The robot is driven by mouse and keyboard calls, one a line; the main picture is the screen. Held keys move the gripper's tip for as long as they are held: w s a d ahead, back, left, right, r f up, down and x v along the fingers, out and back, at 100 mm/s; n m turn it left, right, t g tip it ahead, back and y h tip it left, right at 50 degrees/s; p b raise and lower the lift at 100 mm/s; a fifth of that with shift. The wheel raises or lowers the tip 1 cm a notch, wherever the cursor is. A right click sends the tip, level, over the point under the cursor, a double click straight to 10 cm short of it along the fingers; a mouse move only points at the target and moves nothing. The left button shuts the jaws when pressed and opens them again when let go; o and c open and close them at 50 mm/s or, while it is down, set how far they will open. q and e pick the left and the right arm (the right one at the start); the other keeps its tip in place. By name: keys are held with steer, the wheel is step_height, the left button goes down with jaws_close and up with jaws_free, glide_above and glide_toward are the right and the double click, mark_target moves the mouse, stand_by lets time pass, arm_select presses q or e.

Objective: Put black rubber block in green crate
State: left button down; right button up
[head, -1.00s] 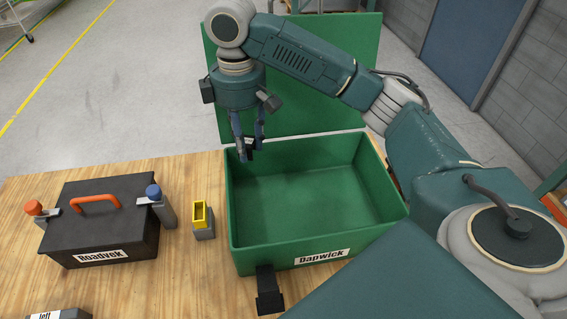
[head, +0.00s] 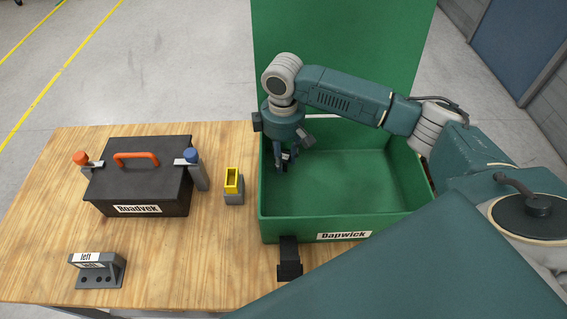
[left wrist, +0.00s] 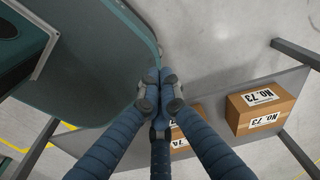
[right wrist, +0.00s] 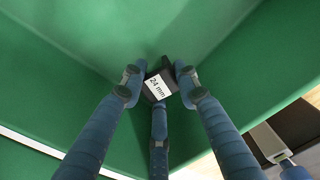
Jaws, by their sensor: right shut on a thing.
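The black rubber block (right wrist: 166,68) with a white "24 mm" label is between the fingers of my right gripper (right wrist: 158,82), which is shut on it. In the head view my right gripper (head: 285,160) points down inside the left back part of the green crate (head: 282,226), labelled "Dapwick"; the block is mostly hidden there by the fingers. In the right wrist view green crate walls (right wrist: 255,60) surround the block; I cannot tell whether it touches the floor. My left gripper (left wrist: 160,82) has its fingertips together and empty, away from the table; it is outside the head view.
The crate's green lid (head: 345,60) stands open behind it. A black "Roadvek" box (head: 140,185) with an orange handle, a yellow-topped grey block (head: 234,188) and a labelled grey bracket (head: 98,272) are on the wooden table (head: 180,260). Cardboard boxes (left wrist: 262,105) show in the left wrist view.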

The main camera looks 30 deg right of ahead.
mark_target(283, 174)
step_height(283, 174, down, 3)
steer(key=shift+r, duration=0.15)
steer(key=shift+f, duration=0.4)
arm_select(q)
steer(key=shift+s+a+r, duration=0.1)
steer(key=shift+s+r, duration=0.1)
steer(key=shift+s, duration=1)
arm_select(e)
steer(key=shift+f, duration=0.1)
steer(key=o, duration=1.2)
steer(key=shift+c, duration=0.2)
arm_select(q)
steer(key=shift+w, duration=0.2)
steer(key=shift+w, duration=0.1)
arm_select(e)
steer(key=shift+r, duration=0.55)
arm_select(q)
step_height(283, 174, down, 3)
steer(key=shift+r+b, duration=0.15)
steer(key=shift+b, duration=1)
arm_select(e)
step_height(283, 174, up, 11)
steer(key=shift+r, duration=0.1)
